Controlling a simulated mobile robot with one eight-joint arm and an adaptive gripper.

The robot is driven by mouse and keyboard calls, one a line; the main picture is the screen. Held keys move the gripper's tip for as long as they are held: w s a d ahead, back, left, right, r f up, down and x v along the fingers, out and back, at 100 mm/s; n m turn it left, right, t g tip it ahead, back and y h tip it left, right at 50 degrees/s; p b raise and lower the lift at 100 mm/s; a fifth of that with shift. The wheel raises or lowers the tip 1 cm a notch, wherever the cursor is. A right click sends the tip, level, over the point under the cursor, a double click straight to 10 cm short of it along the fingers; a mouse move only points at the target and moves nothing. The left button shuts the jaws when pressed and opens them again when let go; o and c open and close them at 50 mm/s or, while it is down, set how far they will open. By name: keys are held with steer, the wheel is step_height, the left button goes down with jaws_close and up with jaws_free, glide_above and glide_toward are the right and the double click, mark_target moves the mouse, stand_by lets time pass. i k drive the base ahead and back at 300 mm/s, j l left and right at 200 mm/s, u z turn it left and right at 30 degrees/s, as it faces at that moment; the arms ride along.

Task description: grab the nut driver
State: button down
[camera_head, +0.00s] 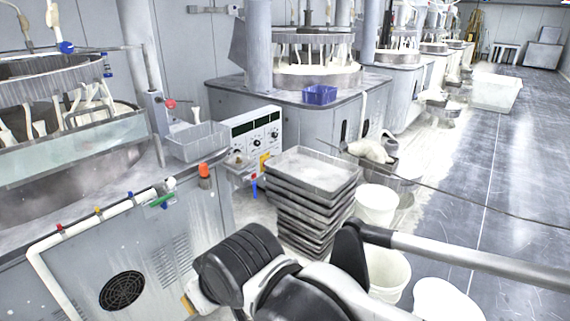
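I cannot make out the nut driver for certain. A small green item (160,201) lies on the edge of the near grey machine at the left, too small to identify. An orange item (204,171) stands at that machine's right corner, by the grey bin. My arm crosses the bottom of the view, with dark and white links and a long grey tube running off to the right. My gripper's fingers do not show.
A stack of grey trays (312,174) stands beyond my arm. White buckets (376,203) stand right of it. A grey bin (198,142) and a control box (252,135) are behind. A blue bin (320,94) sits on the farther machine. The right floor is mostly open, crossed by a dark cable.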

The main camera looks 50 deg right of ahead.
mark_target(203, 166)
steer(key=z, duration=0.7)
steer(key=i+z, duration=0.3)
steer(key=i, duration=1.1)
